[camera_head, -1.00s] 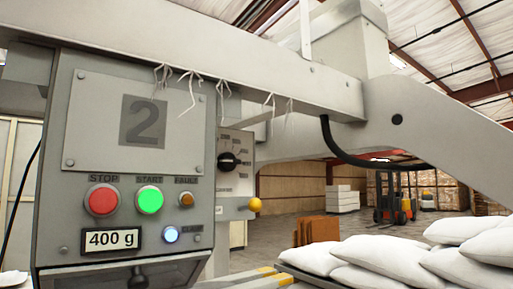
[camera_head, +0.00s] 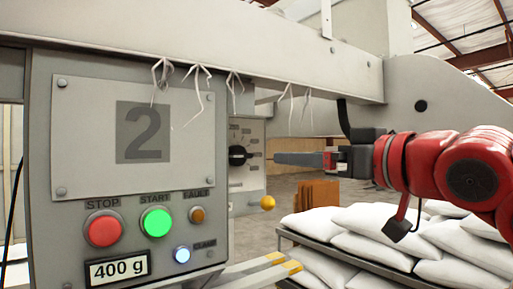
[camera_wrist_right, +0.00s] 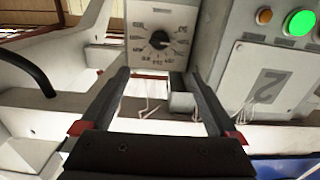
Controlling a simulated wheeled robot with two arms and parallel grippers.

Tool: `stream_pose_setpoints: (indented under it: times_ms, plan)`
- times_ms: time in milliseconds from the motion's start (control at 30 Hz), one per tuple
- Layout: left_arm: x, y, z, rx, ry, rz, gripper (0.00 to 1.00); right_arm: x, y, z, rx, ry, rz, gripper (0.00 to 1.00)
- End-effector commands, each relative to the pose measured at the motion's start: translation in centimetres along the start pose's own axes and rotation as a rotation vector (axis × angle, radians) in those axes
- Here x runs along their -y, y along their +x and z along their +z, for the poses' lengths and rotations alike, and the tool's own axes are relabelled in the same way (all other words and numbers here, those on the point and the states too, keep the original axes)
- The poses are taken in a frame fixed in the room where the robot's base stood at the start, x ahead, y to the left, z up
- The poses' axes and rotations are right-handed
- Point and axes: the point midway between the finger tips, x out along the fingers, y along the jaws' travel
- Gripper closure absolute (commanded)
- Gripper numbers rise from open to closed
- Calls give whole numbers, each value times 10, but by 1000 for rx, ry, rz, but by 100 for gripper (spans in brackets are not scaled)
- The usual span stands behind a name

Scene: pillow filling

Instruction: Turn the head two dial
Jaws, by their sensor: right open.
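The head two dial (camera_head: 238,155) is a black round knob on a grey plate with printed marks around it, on the side of the machine head marked "2". It also shows in the right wrist view (camera_wrist_right: 159,40), upside down, beyond the fingertips. My right gripper (camera_head: 277,158) comes in from the right, its fingers pointing left at the dial with a small gap between. In the wrist view the right gripper (camera_wrist_right: 158,78) is open and empty, with the dial between the lines of its two fingers. My left gripper is not in view.
The panel (camera_head: 135,135) carries a red STOP button (camera_head: 103,229), a lit green START button (camera_head: 156,222) and a "400 g" display (camera_head: 118,268). A yellow ball knob (camera_head: 267,202) sits below the dial. White pillows (camera_head: 350,250) lie stacked at the right. A beam (camera_head: 300,70) runs above.

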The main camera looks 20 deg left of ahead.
Motion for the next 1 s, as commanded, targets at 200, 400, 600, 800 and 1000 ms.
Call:
stream_pose_setpoints:
  times_ms: [200,400,600,800,1000]
  plan:
    - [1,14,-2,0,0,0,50,2,29,-2,5,4,-6,5]
    - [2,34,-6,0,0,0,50,2,77,-5,2,6,-7,5]
    - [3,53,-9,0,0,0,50,1,124,-4,5,6,-5,5]
    - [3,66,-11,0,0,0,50,0,158,-2,4,5,-2,5]
    - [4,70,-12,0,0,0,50,0,171,-2,-3,1,0,5]
